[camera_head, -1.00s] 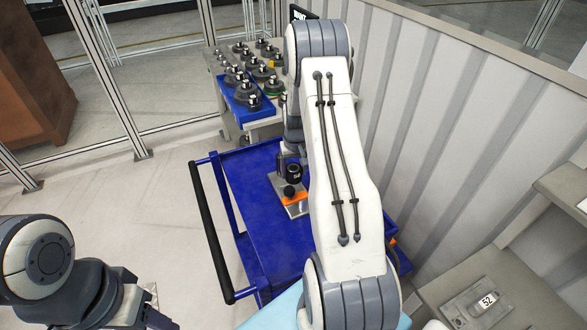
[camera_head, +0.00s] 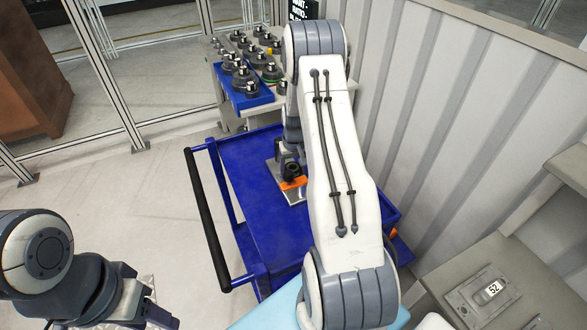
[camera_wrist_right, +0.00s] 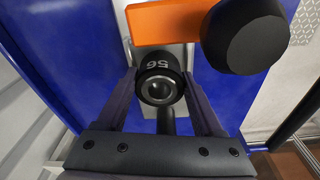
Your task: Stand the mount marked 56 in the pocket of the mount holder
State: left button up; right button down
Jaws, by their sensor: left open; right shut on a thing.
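The mount marked 56 (camera_wrist_right: 158,84) is a dark ring-shaped part with white digits and a bright bore, seen end-on in the right wrist view. My right gripper (camera_wrist_right: 160,78) is shut on it, one finger at each side. Just beyond it are an orange block (camera_wrist_right: 165,20) and a round black knob (camera_wrist_right: 245,36). In the head view the orange block (camera_head: 293,184) sits on a metal plate (camera_head: 298,198) on the blue cart. I cannot tell whether this plate is the mount holder; no pocket is clear. My left gripper (camera_head: 160,316) is open and empty at the lower left.
The blue cart (camera_head: 265,215) has a black handle (camera_head: 207,220) on its left. A blue tray (camera_head: 240,98) with several dark mounts stands behind. A grey fixture marked 52 (camera_head: 482,293) lies on the right bench. My right arm hides part of the cart.

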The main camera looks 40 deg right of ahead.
jog(key=shift+f+b, duration=0.45)
jog(key=shift+f, duration=0.1)
grip_release()
jog(key=r, duration=0.3)
jog(key=r+b, duration=0.1)
jog(key=r, duration=0.3)
jog(key=s+r+b, duration=0.1)
jog(key=r, duration=0.2)
jog(key=shift+a+r, duration=0.15)
jog(key=shift+a, duration=0.1)
jog(key=shift+r, duration=0.1)
notch_tip(320, 180, up, 7)
jog(key=p, duration=0.5)
jog(key=shift+p, duration=0.4)
